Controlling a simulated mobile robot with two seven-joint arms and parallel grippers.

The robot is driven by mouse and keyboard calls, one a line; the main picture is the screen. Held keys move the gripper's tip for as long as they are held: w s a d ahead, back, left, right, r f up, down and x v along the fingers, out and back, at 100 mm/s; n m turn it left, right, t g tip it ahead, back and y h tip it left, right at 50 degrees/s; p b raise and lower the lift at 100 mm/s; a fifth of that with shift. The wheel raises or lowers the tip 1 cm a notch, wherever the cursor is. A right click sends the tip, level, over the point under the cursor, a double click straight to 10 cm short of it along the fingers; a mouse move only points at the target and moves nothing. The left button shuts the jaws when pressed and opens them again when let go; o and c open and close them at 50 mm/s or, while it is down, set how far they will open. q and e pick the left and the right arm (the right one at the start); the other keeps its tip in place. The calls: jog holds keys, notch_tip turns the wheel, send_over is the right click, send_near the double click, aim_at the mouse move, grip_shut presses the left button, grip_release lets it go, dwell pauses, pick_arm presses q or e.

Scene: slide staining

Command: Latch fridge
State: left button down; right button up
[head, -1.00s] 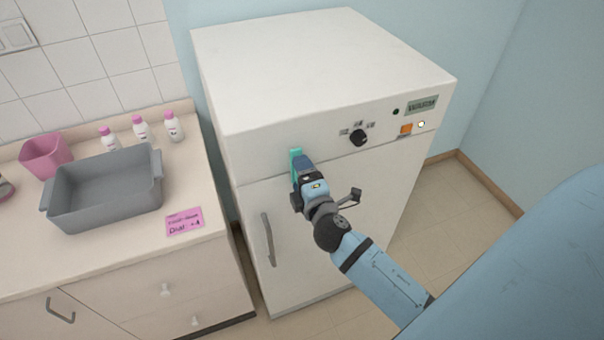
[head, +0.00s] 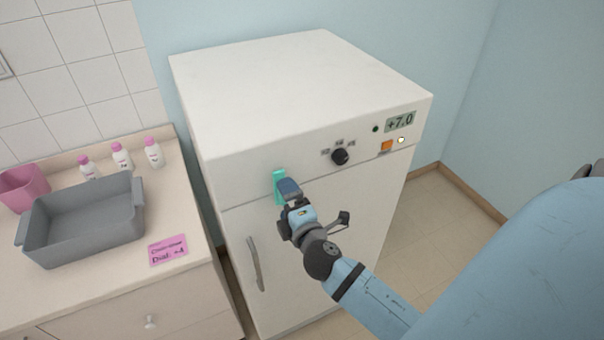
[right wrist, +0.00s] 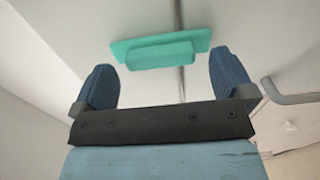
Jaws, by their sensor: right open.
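The white fridge (head: 300,90) stands against the blue wall, its door (head: 350,230) closed as far as I can see. A teal latch (head: 279,186) sits across the seam between the door and the upper panel. It also shows in the right wrist view (right wrist: 160,50), just beyond my fingertips. My right gripper (head: 288,190) is in front of the latch, and in the right wrist view (right wrist: 165,85) its two blue fingers are spread with nothing between them. Part of the latch is hidden behind the gripper in the head view. My left gripper is not in view.
A grey door handle (head: 257,264) is below and left of the latch. A black dial (head: 340,156), an orange switch (head: 386,146) and a display reading +7.0 (head: 400,121) are on the panel. The counter at left holds a grey tub (head: 85,243) and a pink note (head: 168,250).

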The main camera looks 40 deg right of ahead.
jog(key=b+v, duration=0.4)
jog(key=v, duration=0.8)
jog(key=shift+s+a, duration=0.1)
jog(key=shift+a, duration=0.05)
jog(key=a+f+m+g+y, duration=0.3)
jog(key=f+m, duration=0.2)
jog(key=f, duration=0.5)
jog(key=shift+s+a+f+p, duration=0.25)
jog(key=shift+a+p, duration=0.1)
jog(key=shift+p, duration=0.1)
jog(key=s+a+f+m+g+y, duration=0.1)
jog(key=f+m, duration=0.1)
jog(key=f, duration=0.1)
jog(key=s+a+f+m+g+y, duration=0.1)
jog(key=a+f+m, duration=0.1)
jog(key=f+m, duration=0.1)
jog(key=s+a+f+m+g+y, duration=0.1)
jog(key=s+f+m+y, duration=0.1)
jog(key=f, duration=0.3)
jog(key=shift+a+f+g+p, duration=0.2)
jog(key=shift+a+g+p, duration=0.1)
jog(key=shift+p, duration=0.1)
jog(key=shift+c, duration=0.2)
